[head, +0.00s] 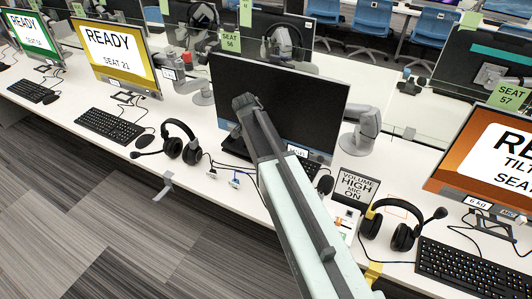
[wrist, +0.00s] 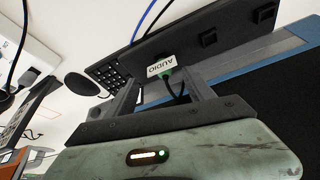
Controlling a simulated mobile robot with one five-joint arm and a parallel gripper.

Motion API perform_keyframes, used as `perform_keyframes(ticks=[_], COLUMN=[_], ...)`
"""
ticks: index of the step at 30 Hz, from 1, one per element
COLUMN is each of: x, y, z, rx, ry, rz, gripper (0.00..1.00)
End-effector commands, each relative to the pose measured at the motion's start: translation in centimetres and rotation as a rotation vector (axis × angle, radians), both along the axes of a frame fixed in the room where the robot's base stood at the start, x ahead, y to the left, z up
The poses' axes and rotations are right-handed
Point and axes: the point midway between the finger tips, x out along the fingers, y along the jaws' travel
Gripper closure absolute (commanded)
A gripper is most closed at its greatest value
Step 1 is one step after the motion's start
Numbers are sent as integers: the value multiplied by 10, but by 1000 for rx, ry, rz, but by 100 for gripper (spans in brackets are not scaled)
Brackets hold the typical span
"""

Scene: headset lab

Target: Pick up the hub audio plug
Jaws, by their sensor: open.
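In the wrist view a white tag reading AUDIO (wrist: 161,67) shows between the fingers of my gripper (wrist: 163,84), with a bit of green at its lower edge. A dark cable (wrist: 178,88) loops beside it. The plug body itself is hard to make out. My gripper is open, with one finger on each side of the tag; I cannot tell whether either touches it. In the head view my arm reaches over the middle desk in front of the dark monitor (head: 285,100), and the fingers cannot be made out.
A keyboard (wrist: 108,70) and a mouse (wrist: 80,84) lie near the fingers. A white socket box (wrist: 30,48) is at upper left. Headsets lie on either side of my arm, left (head: 180,143) and right (head: 395,225). A sign (head: 357,187) reads VOLUME HIGH MIC ON.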

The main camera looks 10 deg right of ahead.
Motion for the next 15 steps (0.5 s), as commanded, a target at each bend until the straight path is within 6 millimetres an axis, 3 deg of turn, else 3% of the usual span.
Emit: perform_keyframes(ticks=[1, 5, 13, 15], x=[3, 8, 8, 8], y=[-3, -10, -13, -13], z=[-17, -36, -35, -35], rx=[0, 0, 0, 0], ry=[0, -1, -1, 0], rz=[-1, -2, -2, -2], gripper=[38, 38, 38, 57])
